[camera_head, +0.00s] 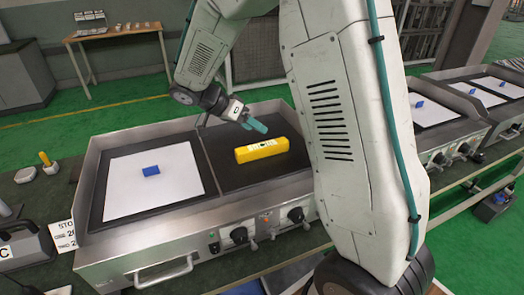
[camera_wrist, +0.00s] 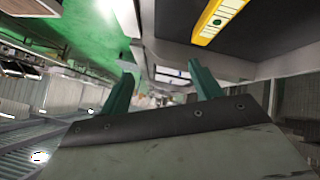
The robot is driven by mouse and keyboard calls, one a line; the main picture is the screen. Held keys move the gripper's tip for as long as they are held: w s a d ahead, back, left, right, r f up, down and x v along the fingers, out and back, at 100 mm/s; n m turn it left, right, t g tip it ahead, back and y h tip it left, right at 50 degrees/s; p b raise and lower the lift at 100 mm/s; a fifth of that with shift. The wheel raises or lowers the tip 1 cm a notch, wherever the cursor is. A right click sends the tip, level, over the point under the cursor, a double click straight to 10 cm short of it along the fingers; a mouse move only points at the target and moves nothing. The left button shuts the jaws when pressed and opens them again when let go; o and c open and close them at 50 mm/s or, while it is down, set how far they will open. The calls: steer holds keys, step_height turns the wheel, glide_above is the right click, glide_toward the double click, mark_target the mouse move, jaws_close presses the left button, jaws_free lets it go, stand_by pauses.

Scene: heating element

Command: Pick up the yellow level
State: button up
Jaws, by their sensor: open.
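The yellow level (camera_head: 262,150) lies on the dark right plate of the heating element (camera_head: 180,232) in the head view. It also shows at the top right of the wrist view (camera_wrist: 219,22). My gripper (camera_head: 257,126), with teal fingers, is above and just behind the level in the head view, apart from it. In the wrist view the two fingers (camera_wrist: 160,92) are spread wide with nothing between them. The level's right end is close to my arm in the head view but shows fully.
A white sheet (camera_head: 125,188) with a blue block (camera_head: 151,170) lies on the left plate. Knobs (camera_head: 239,235) and a handle (camera_head: 163,270) stick out at the front. More heating units (camera_head: 480,75) stand at right. A wooden table (camera_head: 115,32) stands at the back left.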

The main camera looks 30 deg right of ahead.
mark_target(260, 146)
steer(key=w+f+m+h, duration=0.1)
steer(key=w+f, duration=0.1)
steer(key=f, duration=0.1)
steer(key=w+f+m+h, duration=0.1)
steer(key=w+f, duration=0.2)
steer(key=f, duration=0.1)
steer(key=w+f+m+h, duration=0.1)
steer(key=w+f+m, duration=0.1)
steer(key=w+f, duration=0.1)
steer(key=shift+w+d+f, duration=0.1)
steer(key=shift+d+f, duration=0.1)
steer(key=shift+f, duration=0.3)
steer(key=shift+w+d+f, duration=0.1)
steer(key=shift+d+f, duration=0.05)
steer(key=shift+f, duration=0.15)
steer(key=shift+t, duration=0.3)
steer(key=x, duration=0.7)
steer(key=shift+d+r, duration=0.15)
steer(key=shift+d, duration=0.15)
steer(key=c, duration=1.2)
steer(key=shift+c, duration=0.4)
steer(key=shift+r, duration=0.15)
